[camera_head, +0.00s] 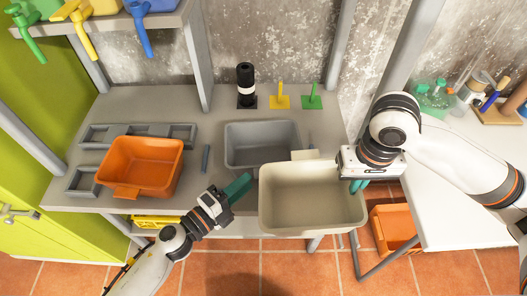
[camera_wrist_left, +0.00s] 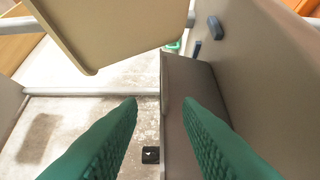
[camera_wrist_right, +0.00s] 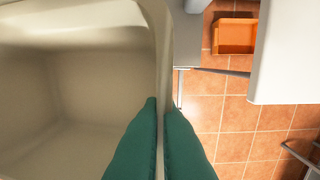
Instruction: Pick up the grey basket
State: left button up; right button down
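The grey basket (camera_head: 236,150) stands on the grey table, its front right part hidden behind a beige basket (camera_head: 313,205). My right gripper (camera_wrist_right: 163,105) is closed over the rim of the beige basket, one finger inside and one outside. The beige basket hangs in front of the table edge; in the left wrist view its underside (camera_wrist_left: 115,35) shows at the top. My left gripper (camera_head: 238,187) is near the table's front edge, just below and left of the grey basket. In the left wrist view its green fingers (camera_wrist_left: 160,115) are apart with nothing between them.
An orange basket (camera_head: 140,165) stands on the table (camera_head: 95,125) at left, by grey trays. A black cylinder (camera_head: 246,85) and yellow (camera_head: 280,100) and green (camera_head: 312,100) pieces stand behind the grey basket. Another orange crate (camera_head: 392,228) is low at right, under a white table (camera_head: 455,180).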

aim_at(257, 176)
pick_arm(q)
jog(key=x, duration=0.3)
jog(key=p+x, duration=0.1)
jog(key=x, duration=0.1)
jog(key=shift+d+f, duration=0.15)
jog(key=shift+f, duration=0.15)
grip_shut()
